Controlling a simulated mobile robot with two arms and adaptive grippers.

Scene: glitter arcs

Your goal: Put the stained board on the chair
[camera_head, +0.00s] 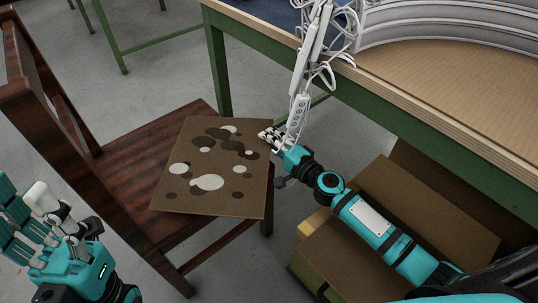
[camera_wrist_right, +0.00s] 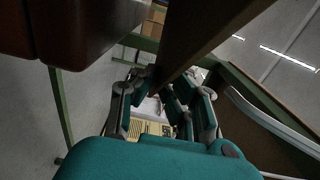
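The stained board (camera_head: 225,204), brown with dark and pale round spots, lies over the wooden chair's (camera_head: 115,165) seat, its right part past the seat edge. I cannot tell whether it touches the seat. My right gripper (camera_head: 270,139) is at the board's right edge. In the right wrist view, the board's edge (camera_wrist_right: 217,35) runs between the fingers of this gripper (camera_wrist_right: 160,92), which look closed on it; the dark red chair (camera_wrist_right: 85,30) shows apart at the upper left. My left gripper (camera_head: 42,215) is open and empty at the lower left, beside the chair.
A green-framed table (camera_head: 440,115) with a light wooden top stands at the right, with curved grey tiers (camera_head: 440,25) on it. A white jointed structure with cables (camera_head: 310,60) reaches down near my right gripper. Cardboard boxes (camera_head: 430,210) lie below.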

